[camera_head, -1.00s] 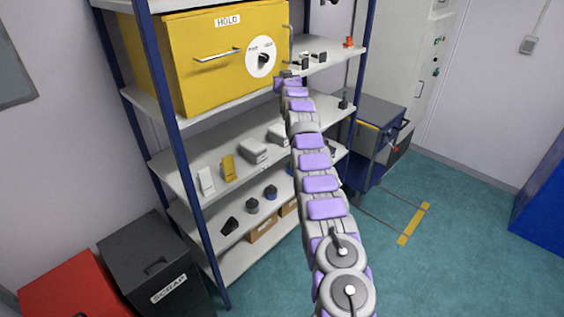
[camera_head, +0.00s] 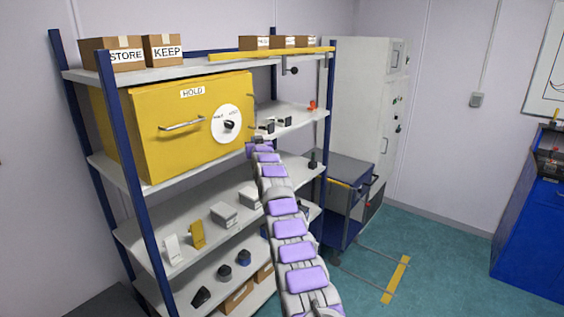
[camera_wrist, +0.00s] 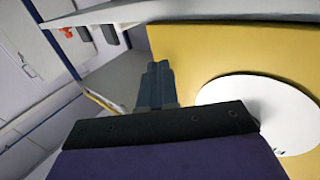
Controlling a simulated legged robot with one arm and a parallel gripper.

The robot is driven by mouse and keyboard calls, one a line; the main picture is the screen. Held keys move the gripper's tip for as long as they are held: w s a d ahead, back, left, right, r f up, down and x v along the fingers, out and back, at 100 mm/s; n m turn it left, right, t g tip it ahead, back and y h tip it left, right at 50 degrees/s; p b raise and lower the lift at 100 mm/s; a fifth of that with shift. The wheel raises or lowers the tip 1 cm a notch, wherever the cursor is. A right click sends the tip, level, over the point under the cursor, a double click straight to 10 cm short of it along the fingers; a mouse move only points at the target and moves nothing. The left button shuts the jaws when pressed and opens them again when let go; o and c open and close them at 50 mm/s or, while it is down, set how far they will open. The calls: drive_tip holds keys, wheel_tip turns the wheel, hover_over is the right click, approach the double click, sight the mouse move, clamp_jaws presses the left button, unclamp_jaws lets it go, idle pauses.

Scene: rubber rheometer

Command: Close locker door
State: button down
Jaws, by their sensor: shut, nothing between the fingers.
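The yellow locker (camera_head: 160,105), labelled HOLD, sits on an upper shelf. Its front door has a silver handle (camera_head: 182,124) and a white round dial plate (camera_head: 227,124) with a black knob. The door looks flush or nearly flush with the box; I cannot tell whether it is fully closed. My gripper (camera_head: 257,143) is by the locker's lower right corner. In the wrist view my gripper (camera_wrist: 157,85) is shut and empty, in front of the yellow face (camera_wrist: 225,55) and beside the dial plate (camera_wrist: 265,105). Contact cannot be made out.
The blue-posted rack (camera_head: 130,150) has several shelves with small items. Cartons marked STORE (camera_head: 112,56) and KEEP (camera_head: 163,52) stand on top. A grey cabinet (camera_head: 365,120) stands behind; green floor (camera_head: 430,255) is clear at right.

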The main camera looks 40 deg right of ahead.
drive_tip(key=s+d+b, duration=0.3)
drive_tip(key=s+b, duration=0.3)
drive_tip(key=s, duration=0.4)
drive_tip(key=shift+s+d+f+b, duration=0.2)
drive_tip(key=shift+d+f+b, duration=0.15)
drive_tip(key=shift+f, duration=0.1)
idle(0.3)
